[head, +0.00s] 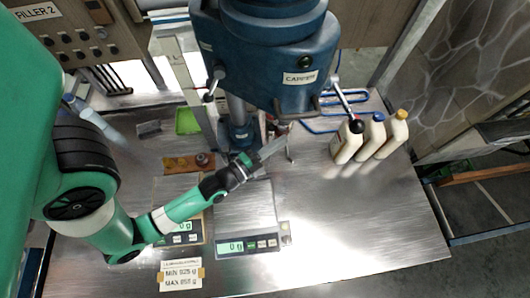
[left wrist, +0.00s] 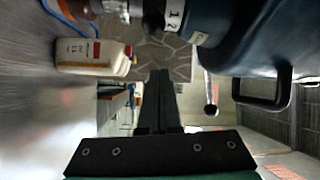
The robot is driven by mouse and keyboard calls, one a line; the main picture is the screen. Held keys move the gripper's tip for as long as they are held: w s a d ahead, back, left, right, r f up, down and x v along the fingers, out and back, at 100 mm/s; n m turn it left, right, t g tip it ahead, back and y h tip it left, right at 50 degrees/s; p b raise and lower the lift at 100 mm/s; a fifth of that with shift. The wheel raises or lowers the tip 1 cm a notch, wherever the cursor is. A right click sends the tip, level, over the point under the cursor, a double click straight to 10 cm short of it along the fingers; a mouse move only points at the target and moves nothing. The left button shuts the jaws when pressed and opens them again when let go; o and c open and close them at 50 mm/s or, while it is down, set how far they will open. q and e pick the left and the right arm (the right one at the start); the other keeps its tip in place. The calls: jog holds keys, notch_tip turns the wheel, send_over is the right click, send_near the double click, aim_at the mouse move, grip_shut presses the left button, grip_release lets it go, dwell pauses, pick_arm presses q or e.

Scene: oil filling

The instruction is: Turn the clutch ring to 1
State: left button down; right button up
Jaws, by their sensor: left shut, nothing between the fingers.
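The blue capper (head: 270,50) hangs over the bench in the head view and hides its underside. In the left wrist view a dark ring (left wrist: 155,20) shows at the top under the blue body (left wrist: 245,35), next to a white label (left wrist: 173,17) reading 1 and 2. Which number the ring is set to is not clear. My left gripper (head: 272,148) is below the capper body in the head view. Its fingers (left wrist: 160,78) are shut and empty, just short of the ring in the left wrist view. My right gripper is not in view.
Several white bottles (head: 347,141) with coloured caps stand to the right. Two scales (head: 250,215) sit at the front, beside a MIN/MAX card (head: 181,274). A green tray (head: 187,121) is at the back. A lever with a black knob (left wrist: 211,108) hangs near the capper. The bench's right front is clear.

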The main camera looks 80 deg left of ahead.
pick_arm(q)
jog(key=s+d+p, duration=0.1)
jog(key=s+p, duration=0.3)
jog(key=s, duration=0.6)
jog(key=shift+d+f+p, duration=0.2)
jog(key=shift+f+p, duration=0.1)
